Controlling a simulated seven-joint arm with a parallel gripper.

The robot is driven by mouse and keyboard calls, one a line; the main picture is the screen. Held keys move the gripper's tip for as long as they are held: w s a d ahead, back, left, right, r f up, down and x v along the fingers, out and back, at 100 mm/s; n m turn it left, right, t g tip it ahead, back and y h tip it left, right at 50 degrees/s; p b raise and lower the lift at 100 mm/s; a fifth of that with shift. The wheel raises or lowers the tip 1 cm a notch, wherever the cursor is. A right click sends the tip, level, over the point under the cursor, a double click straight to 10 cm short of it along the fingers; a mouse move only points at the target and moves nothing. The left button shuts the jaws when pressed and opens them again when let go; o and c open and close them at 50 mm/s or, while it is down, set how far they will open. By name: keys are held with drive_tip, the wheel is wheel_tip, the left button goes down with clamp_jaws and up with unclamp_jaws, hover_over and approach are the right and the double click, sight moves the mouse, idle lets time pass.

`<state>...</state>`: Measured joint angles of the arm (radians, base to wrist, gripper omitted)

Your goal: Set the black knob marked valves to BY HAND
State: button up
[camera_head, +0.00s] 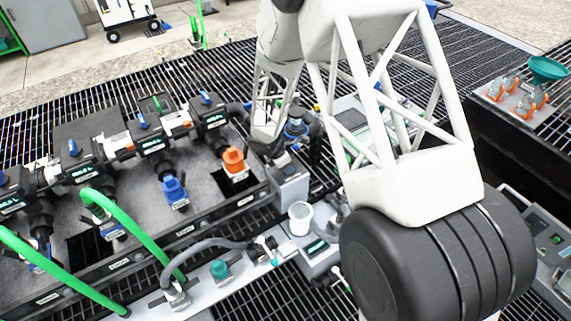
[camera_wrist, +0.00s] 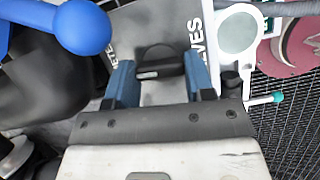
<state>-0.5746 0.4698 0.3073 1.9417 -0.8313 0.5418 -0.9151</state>
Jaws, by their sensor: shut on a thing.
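In the wrist view, the black knob (camera_wrist: 158,62) sits on a grey panel (camera_wrist: 145,25). White lettering ending in "LVES" runs along the panel's right side, and other lettering at the left is partly hidden. My gripper (camera_wrist: 161,78) has its two blue fingers on either side of the knob and is shut on it. The knob's pointer position and the BY HAND mark cannot be read. In the head view, my gripper (camera_head: 277,155) is at the grey box (camera_head: 291,188) right of the valve manifold; the knob is hidden there.
A blue ball-ended handle (camera_wrist: 82,27) is close at the left in the wrist view. A white round cup (camera_head: 300,217) stands just in front of the box. Valves with blue handles, an orange fitting (camera_head: 234,163) and green hoses (camera_head: 130,236) lie to the left.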

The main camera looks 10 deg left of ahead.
drive_tip(key=shift+n, duration=0.4)
drive_tip(key=n+t+y, duration=0.1)
drive_tip(key=n, duration=0.2)
drive_tip(key=shift+d, duration=0.1)
drive_tip(key=shift+n+t+y, duration=0.3)
drive_tip(key=shift+n+y, duration=0.3)
drive_tip(key=shift+n, duration=1.2)
drive_tip(key=o, duration=0.9)
drive_tip(key=shift+s, duration=0.1)
drive_tip(key=shift+v, duration=3.95)
